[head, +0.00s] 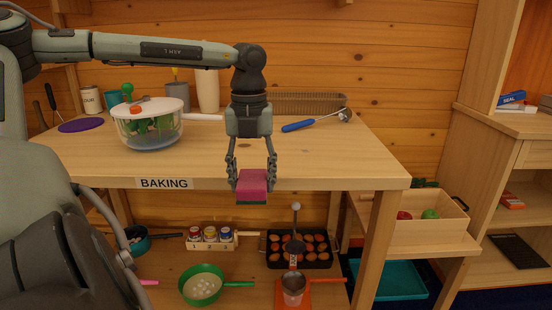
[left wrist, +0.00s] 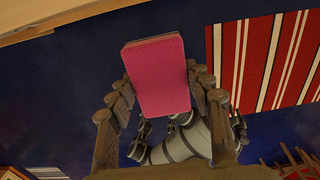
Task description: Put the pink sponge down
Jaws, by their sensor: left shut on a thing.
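The pink sponge (head: 252,184) is a small block with a darker lower layer, seen in the head view in front of the table's front edge. My right gripper is not seen in the head view.
A lidded glass pot (head: 150,128), a purple disc (head: 80,125) and a blue-handled tool (head: 312,123) lie on the tabletop. Its right front part is clear. The lower shelf holds a green pan (head: 203,285), jars (head: 210,235) and a muffin tray (head: 300,250). A wooden crate (head: 430,220) stands right.

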